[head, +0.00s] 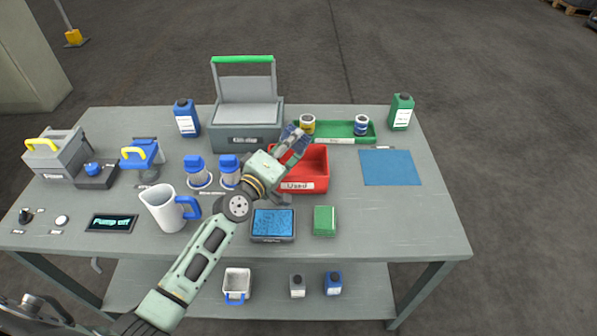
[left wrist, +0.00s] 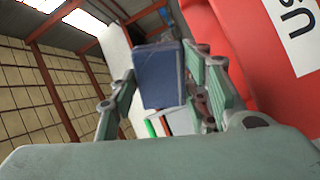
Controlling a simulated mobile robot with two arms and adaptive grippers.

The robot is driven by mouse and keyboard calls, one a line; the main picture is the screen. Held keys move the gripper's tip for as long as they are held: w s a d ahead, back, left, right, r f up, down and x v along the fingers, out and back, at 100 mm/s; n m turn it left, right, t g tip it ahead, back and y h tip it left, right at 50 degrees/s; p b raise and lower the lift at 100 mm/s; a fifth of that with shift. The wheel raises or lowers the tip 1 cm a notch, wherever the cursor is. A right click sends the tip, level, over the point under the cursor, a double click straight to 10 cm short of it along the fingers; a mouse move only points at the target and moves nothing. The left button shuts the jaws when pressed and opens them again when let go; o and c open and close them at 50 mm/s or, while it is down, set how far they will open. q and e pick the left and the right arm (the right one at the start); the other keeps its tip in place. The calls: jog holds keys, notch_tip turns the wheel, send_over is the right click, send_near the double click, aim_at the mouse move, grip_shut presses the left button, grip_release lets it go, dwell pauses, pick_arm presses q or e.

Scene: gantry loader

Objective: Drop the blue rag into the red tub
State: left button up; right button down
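The blue rag (left wrist: 160,75) shows as a folded dark-blue block between my left gripper's fingers (left wrist: 162,88) in the left wrist view. In the head view, my left gripper (head: 292,142) is at the back left of the red tub, with the rag (head: 290,132) at its fingertips. The gripper is shut on the rag. The red tub (head: 318,166), labelled "Used", is open-topped; my gripper and arm hide part of its left side. Its red wall also fills the right of the left wrist view (left wrist: 238,45). My right gripper is not in view.
A grey lidded box (head: 246,134) stands behind left of the tub, and a green tray (head: 340,131) with cans behind it. A blue-topped tray (head: 273,224) and a green block (head: 325,221) lie in front. A white jug (head: 165,208) stands left. A flat blue mat (head: 388,167) lies right.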

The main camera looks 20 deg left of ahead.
pick_arm(q)
jog(key=o, duration=0.4)
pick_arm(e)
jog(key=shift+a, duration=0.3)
pick_arm(q)
jog(key=shift+o, duration=0.2)
jog(key=v, duration=1.2)
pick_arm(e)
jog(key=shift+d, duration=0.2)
pick_arm(q)
jog(key=shift+s, duration=0.1)
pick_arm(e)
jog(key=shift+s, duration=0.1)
